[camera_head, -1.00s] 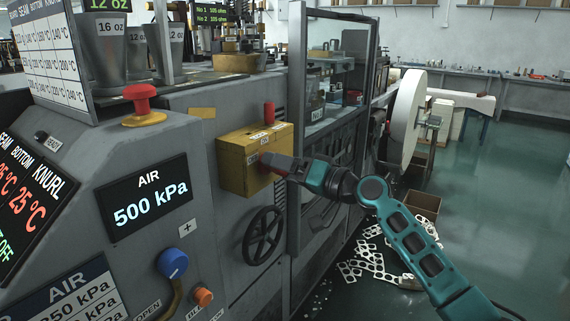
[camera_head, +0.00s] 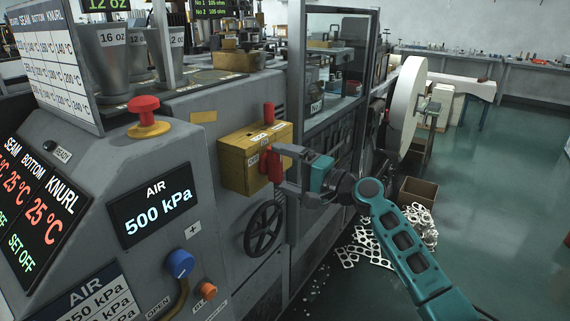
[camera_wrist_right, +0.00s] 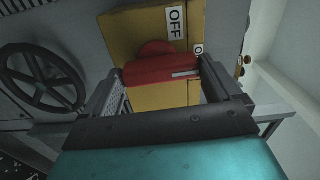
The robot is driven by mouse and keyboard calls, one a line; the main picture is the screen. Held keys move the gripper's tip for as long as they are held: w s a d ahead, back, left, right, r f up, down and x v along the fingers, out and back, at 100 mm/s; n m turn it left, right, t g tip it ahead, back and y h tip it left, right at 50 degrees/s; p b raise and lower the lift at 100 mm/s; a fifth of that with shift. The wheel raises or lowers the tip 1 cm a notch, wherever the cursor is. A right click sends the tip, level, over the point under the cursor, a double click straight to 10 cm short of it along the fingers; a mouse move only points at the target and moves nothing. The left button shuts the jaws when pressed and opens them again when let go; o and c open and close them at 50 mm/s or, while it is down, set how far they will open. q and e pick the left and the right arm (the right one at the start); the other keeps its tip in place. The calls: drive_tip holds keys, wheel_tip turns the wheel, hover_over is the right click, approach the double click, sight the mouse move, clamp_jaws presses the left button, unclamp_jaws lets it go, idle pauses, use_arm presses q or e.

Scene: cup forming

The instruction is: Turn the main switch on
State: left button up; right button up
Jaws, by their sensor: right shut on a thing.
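The main switch is a yellow box (camera_head: 240,162) on the side of the grey machine, with a red handle (camera_head: 273,166) on its right face. My right gripper (camera_head: 277,164) is at that right face, shut on the red handle. In the right wrist view the handle (camera_wrist_right: 160,69) lies across between the two fingers, in front of the yellow box (camera_wrist_right: 128,28). An OFF label (camera_wrist_right: 177,23) shows above it, and another label is partly hidden. My left gripper is not in view.
A black handwheel (camera_head: 263,230) sits below the box. A grey post (camera_head: 297,120) of the machine frame stands close behind my gripper. A red mushroom button (camera_head: 146,106) and an AIR display (camera_head: 156,208) are on the left. Scrap pieces (camera_head: 366,246) lie on the floor.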

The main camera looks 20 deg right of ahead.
drive_tip(key=shift+m, duration=0.3)
idle(0.4)
drive_tip(key=o, duration=0.7)
drive_tip(key=shift+o, duration=0.2)
drive_tip(key=b+v, duration=0.1)
drive_tip(key=v, duration=1.2)
drive_tip(key=shift+w, duration=0.1)
